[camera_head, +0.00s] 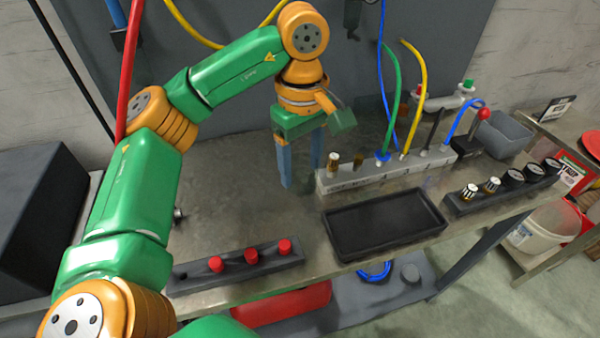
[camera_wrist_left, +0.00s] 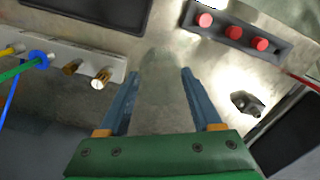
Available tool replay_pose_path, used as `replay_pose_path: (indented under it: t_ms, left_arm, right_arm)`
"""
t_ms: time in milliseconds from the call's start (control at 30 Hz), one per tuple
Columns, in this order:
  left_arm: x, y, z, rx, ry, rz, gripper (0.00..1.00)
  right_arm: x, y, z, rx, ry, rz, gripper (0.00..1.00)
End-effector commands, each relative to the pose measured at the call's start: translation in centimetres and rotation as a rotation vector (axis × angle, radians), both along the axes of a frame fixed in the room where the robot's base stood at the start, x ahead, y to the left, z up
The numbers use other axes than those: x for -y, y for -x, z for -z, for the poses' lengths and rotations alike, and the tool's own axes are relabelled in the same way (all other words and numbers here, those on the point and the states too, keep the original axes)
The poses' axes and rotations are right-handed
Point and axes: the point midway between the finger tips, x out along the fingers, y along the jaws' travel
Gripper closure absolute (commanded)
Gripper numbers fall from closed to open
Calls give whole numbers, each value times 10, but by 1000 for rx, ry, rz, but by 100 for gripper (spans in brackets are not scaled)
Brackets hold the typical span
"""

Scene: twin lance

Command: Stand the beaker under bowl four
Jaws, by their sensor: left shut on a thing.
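My left gripper (camera_head: 302,172) points down over the bench, left of a pale block (camera_head: 350,183) with hoses. In the left wrist view its two blue-grey fingers stand apart with a faint clear shape, seemingly the beaker (camera_wrist_left: 163,85), between them. The gripper is shut on it. The beaker is hard to make out in the head view. The pale block also shows in the left wrist view (camera_wrist_left: 60,52). It carries a row of fittings with small labels too small to read. I cannot tell which part is bowl four. My right gripper is out of view.
An empty black tray (camera_head: 340,242) lies in front of the pale block. A dark rack with red caps (camera_head: 250,257) is at the front left. A rack with black knobs (camera_head: 515,178) is at the right. Blue, green and yellow hoses (camera_head: 392,90) rise behind the tray.

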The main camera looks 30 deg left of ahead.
Motion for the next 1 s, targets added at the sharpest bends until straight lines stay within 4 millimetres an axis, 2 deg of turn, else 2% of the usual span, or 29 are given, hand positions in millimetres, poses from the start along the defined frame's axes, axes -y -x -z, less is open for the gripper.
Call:
replay_pose_path:
  t_ms: [33,100,200,367,500,867,900,1000]
  left_arm:
    - [-12,-9,8,-7,3,-8,88]
    - [-24,-18,31,-8,2,-4,88]
    - [-37,-28,44,-5,-1,-2,88]
    - [-51,-39,65,-4,-1,-2,88]
    - [-51,-39,92,-3,-2,3,88]
    - [-50,-40,100,1,-1,2,88]
    - [-50,-40,100,0,-1,2,32]
    - [-50,-40,99,0,0,2,5]
  right_arm:
    - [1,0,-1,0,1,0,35]
    - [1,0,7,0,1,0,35]
    - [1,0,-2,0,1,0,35]
    - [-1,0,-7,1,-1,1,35]
    - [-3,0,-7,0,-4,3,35]
    - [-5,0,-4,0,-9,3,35]
    - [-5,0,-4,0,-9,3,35]
    - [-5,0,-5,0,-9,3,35]
